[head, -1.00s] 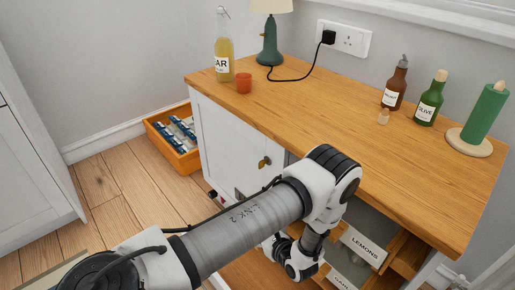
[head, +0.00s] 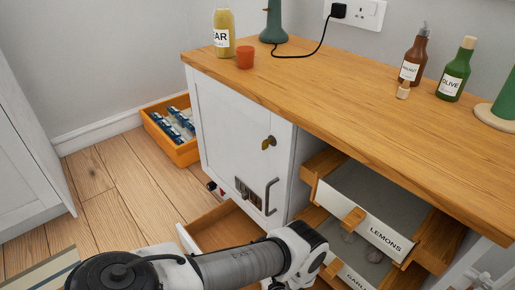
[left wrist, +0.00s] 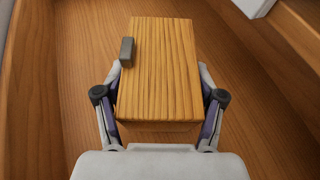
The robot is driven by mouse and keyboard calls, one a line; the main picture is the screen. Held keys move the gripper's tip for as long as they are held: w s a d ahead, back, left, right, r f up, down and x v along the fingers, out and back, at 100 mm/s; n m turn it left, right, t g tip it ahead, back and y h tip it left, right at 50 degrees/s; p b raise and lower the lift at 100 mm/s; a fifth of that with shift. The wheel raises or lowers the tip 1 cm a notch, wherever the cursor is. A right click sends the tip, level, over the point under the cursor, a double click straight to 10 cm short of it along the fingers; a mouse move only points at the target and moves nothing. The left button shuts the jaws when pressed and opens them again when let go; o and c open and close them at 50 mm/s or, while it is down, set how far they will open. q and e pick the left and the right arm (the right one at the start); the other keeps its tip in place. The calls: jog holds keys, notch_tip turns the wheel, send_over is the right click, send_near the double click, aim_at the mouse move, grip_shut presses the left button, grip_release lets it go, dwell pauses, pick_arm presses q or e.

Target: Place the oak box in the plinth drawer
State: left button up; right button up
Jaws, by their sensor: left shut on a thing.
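The oak box (left wrist: 160,60) is a ribbed wooden block with a small grey tab on its left side. My left gripper (left wrist: 159,82) is shut on it, one finger on each side. In the left wrist view, a wooden floor lies beneath the box, with wooden walls at left and right. I cannot tell whether the box touches this floor. In the head view the plinth drawer (head: 222,229) stands pulled out low at the cabinet's foot, partly covered by my left arm. The box and left gripper are hidden there. My right gripper is not in view.
The white cabinet door (head: 238,130) is shut above the plinth drawer. At right, the lemons drawer (head: 366,229) and a lower drawer stick out. An orange crate (head: 184,150) sits on the floor at left. Bottles and a red cup (head: 245,57) stand on the worktop.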

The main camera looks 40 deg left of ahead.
pick_arm(q)
notch_tip(320, 180, down, 2)
jog(key=shift+f+b, duration=0.1)
jog(key=shift+b, duration=0.35)
jog(key=shift+w+a+f, duration=0.1)
jog(key=shift+a+f, duration=0.05)
jog(key=shift+f, duration=0.1)
jog(key=shift+w+a+r+b, duration=0.1)
jog(key=shift+w+a+b, duration=0.3)
jog(key=shift+a, duration=0.45)
jog(key=shift+w+a+b, duration=0.2)
jog(key=shift+w+a, duration=0.25)
jog(key=shift+a, duration=0.4)
jog(key=a, duration=0.1)
jog(key=w+a+b, duration=0.1)
jog(key=a, duration=0.1)
jog(key=shift+w, duration=0.3)
jog(key=shift+w+a+f+b, duration=0.2)
jog(key=shift+a+b, duration=0.1)
jog(key=shift+b, duration=0.1)
jog(key=shift+d+f+b, duration=0.1)
jog(key=shift+f+b, duration=0.2)
jog(key=shift+f, duration=0.1)
jog(key=shift+s, duration=0.1)
